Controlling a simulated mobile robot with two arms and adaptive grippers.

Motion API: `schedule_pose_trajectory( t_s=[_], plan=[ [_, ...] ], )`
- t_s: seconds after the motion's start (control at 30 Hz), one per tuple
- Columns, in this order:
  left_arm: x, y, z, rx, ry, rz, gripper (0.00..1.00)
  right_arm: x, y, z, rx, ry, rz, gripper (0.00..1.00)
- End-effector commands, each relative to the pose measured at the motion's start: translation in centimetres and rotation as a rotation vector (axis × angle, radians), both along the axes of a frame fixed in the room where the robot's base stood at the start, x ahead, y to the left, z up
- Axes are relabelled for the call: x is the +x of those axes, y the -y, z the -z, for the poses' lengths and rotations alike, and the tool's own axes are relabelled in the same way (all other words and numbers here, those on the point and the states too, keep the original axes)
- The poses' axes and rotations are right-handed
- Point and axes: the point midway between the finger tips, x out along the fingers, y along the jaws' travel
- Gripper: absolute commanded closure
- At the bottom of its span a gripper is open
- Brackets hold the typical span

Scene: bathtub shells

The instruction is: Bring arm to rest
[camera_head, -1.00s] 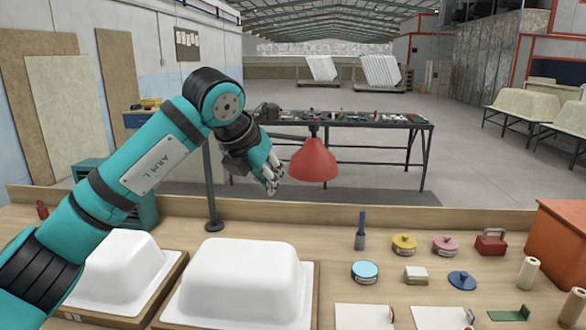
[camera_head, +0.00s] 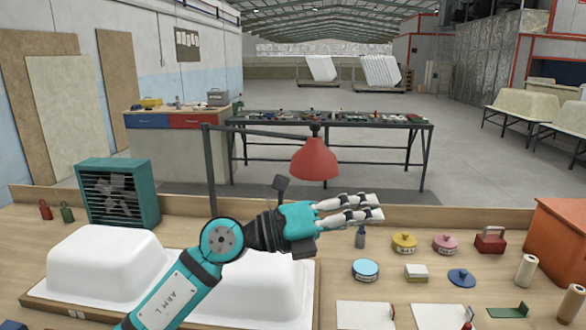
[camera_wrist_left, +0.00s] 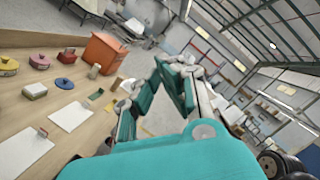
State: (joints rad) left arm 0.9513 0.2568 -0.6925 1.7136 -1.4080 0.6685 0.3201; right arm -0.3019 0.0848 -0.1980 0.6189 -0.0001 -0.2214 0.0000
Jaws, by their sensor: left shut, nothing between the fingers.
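My left arm (camera_head: 170,295) comes in from the bottom left, with its elbow above the front of the right white tub shell (camera_head: 285,290). My left gripper (camera_head: 380,208) points to the right above the bench, below the red lamp (camera_head: 314,160). Its two fingers are shut with nothing held. In the left wrist view the gripper (camera_wrist_left: 172,65) stretches away over its teal palm, also empty. My right gripper is in neither view.
A second white shell (camera_head: 105,262) sits at left. Behind it stand a teal fan box (camera_head: 118,193) and small bottles (camera_head: 66,211). Several tins, a blue lid (camera_head: 461,279), white sheets (camera_head: 365,315) and an orange box (camera_head: 562,240) fill the bench's right side.

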Motion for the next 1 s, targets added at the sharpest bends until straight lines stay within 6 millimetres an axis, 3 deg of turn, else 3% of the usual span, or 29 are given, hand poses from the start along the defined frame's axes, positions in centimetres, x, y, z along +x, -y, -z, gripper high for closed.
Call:
schedule_pose_trajectory(
  t_s=[0.1, 0.2, 0.27, 0.33, 0.47, 0.57, 0.67, 0.8, 1.0],
  plan=[
    [0.2, -4.2, -1.3, -0.432, -0.233, -0.085, 1.00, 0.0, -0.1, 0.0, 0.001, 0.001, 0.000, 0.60],
    [2.2, -10.1, 0.2, -0.743, -0.457, -0.235, 1.00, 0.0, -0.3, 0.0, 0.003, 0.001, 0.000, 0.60],
    [3.4, -13.9, 2.5, -0.901, -0.602, -0.348, 1.00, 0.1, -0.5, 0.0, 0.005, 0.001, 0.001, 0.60],
    [4.2, -17.8, 6.1, -1.041, -0.759, -0.479, 1.00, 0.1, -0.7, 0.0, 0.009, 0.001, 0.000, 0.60],
    [3.9, -23.6, 14.2, -1.213, -1.034, -0.729, 1.00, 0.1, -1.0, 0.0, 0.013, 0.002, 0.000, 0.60],
    [2.0, -26.8, 20.9, -1.291, -1.241, -0.922, 1.00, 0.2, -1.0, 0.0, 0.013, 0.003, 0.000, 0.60],
    [-1.4, -29.2, 27.3, -1.324, -1.446, -1.117, 1.00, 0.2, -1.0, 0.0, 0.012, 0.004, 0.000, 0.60],
    [-7.8, -31.1, 34.8, -1.305, -1.717, -1.372, 1.00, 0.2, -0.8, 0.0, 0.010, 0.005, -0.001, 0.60],
    [-15.7, -31.8, 40.4, -1.214, -1.977, -1.611, 1.00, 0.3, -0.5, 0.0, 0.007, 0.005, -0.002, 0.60]
  ],
)
